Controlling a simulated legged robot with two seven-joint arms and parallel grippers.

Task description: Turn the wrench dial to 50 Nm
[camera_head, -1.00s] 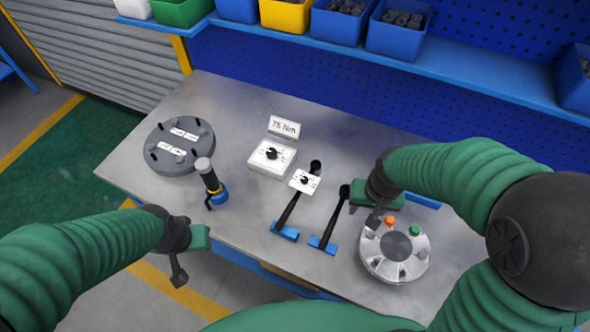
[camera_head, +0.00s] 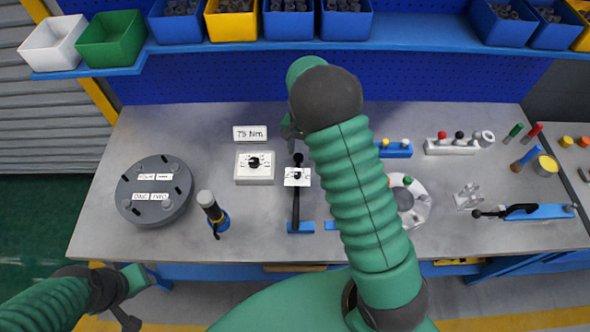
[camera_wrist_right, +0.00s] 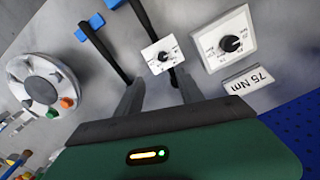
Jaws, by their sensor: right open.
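The torque wrench (camera_head: 296,208) lies on the bench with a white dial plate (camera_head: 290,181) and black knob near its far end. Left of it is a white box with a black dial (camera_head: 254,168), and behind that a "75 Nm" sign (camera_head: 249,133). My right gripper (camera_head: 290,130) is above the bench beyond the wrench head. In the right wrist view my open right gripper (camera_wrist_right: 158,90) has the wrench's dial plate (camera_wrist_right: 162,55) beyond and between its fingertips, apart from them. My left gripper (camera_head: 130,298) hangs off the bench's front edge; its jaws are unclear.
A second black-handled wrench (camera_wrist_right: 104,52) and a silver flanged shell (camera_wrist_right: 42,84) are partly hidden by my right arm in the head view. Bins line the shelf (camera_head: 400,40).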

